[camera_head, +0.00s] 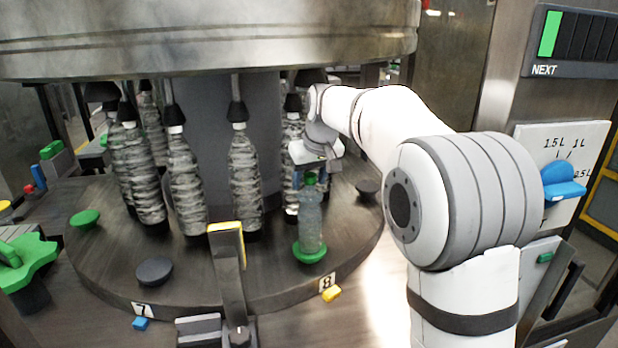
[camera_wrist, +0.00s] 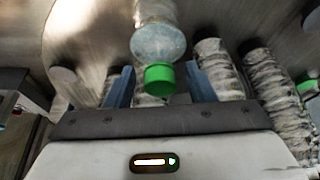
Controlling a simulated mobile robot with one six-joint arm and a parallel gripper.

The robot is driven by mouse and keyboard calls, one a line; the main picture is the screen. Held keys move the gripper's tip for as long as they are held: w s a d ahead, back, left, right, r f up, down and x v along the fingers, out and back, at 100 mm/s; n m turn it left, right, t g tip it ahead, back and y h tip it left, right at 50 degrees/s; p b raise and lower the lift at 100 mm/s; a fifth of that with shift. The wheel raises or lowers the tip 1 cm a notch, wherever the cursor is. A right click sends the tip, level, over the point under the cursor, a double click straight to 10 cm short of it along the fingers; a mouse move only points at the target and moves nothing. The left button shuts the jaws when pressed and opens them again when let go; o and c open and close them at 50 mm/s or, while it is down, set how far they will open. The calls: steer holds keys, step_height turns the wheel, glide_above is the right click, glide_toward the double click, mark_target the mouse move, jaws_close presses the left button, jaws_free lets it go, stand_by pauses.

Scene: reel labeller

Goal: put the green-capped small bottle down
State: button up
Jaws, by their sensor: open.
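The green-capped small bottle (camera_head: 310,222) is clear and stands upright on a green round pad (camera_head: 310,252) near the label 8, at the front right of the round machine table. My gripper (camera_head: 312,178) is at the height of the bottle's cap in the head view. In the wrist view the bottle (camera_wrist: 158,42) has its green cap (camera_wrist: 159,78) between the two blue fingers of my gripper (camera_wrist: 158,88). Gaps show between the cap and the fingers, so the gripper is open around the cap.
Several larger dark-capped bottles (camera_head: 245,180) stand on the round table (camera_head: 190,285) behind and left of the small one. A yellow-topped post (camera_head: 227,250) stands in front. A dark pad (camera_head: 154,271) and another green pad (camera_head: 85,218) are empty. The large metal drum (camera_head: 210,40) hangs above.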

steer(key=shift+r, duration=0.25)
steer(key=s+d+b, duration=0.5)
steer(key=s, duration=0.6)
steer(key=shift+s+r, duration=0.4)
steer(key=s+d+f+m+h, duration=0.1)
steer(key=s+d+f, duration=0.3)
steer(key=s+f, duration=0.4)
steer(key=s+d+f+m, duration=0.3)
steer(key=s+f, duration=0.6)
steer(key=s, duration=0.6)
steer(key=shift+d+m+g+h, duration=0.3)
steer(key=shift+d+h, duration=0.1)
steer(key=shift+d, duration=0.15)
steer(key=shift+s, duration=0.2)
